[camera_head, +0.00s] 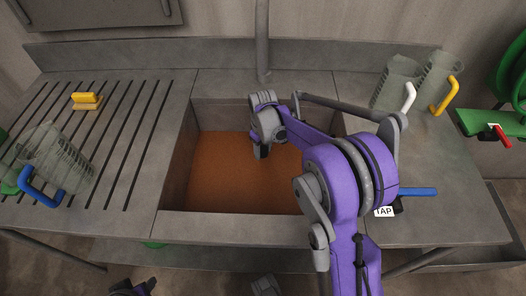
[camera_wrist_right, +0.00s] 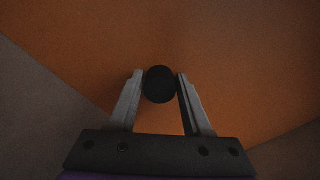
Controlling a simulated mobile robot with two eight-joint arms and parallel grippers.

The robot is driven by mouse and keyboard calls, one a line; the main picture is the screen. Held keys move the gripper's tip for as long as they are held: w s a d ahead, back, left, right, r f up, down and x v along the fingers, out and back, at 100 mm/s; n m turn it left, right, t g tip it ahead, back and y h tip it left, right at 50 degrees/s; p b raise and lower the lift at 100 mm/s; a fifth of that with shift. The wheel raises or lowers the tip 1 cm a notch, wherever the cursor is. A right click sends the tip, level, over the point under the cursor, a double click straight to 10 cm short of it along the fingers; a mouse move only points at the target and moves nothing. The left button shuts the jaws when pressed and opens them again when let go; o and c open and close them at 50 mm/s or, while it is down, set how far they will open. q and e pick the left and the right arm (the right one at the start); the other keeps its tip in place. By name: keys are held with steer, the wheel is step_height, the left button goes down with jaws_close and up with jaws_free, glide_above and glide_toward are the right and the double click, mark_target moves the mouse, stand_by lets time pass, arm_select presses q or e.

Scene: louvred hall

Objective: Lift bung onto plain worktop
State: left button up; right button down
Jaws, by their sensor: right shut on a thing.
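The bung is a round black piece (camera_wrist_right: 160,84) in the right wrist view, between the two grey fingers of my right gripper (camera_wrist_right: 160,88). The gripper is shut on it. In the head view my right gripper (camera_head: 262,152) hangs over the sink (camera_head: 178,185), above its orange-brown water or floor; the bung cannot be told apart there. The plain worktop (camera_head: 455,175) is the smooth grey surface right of the sink.
Two clear jugs stand at the back of the plain worktop, one with a white handle (camera_head: 409,97), one yellow (camera_head: 445,96). A blue lever (camera_head: 417,191) and TAP label (camera_head: 384,211) lie near its front.

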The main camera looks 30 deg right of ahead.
mark_target(263, 149)
steer(key=shift+r, duration=0.1)
stand_by(0.4)
steer(key=shift+r, duration=0.25)
steer(key=shift+p, duration=0.3)
steer(key=shift+r+p, duration=1.95)
steer(key=shift+r, duration=1.15)
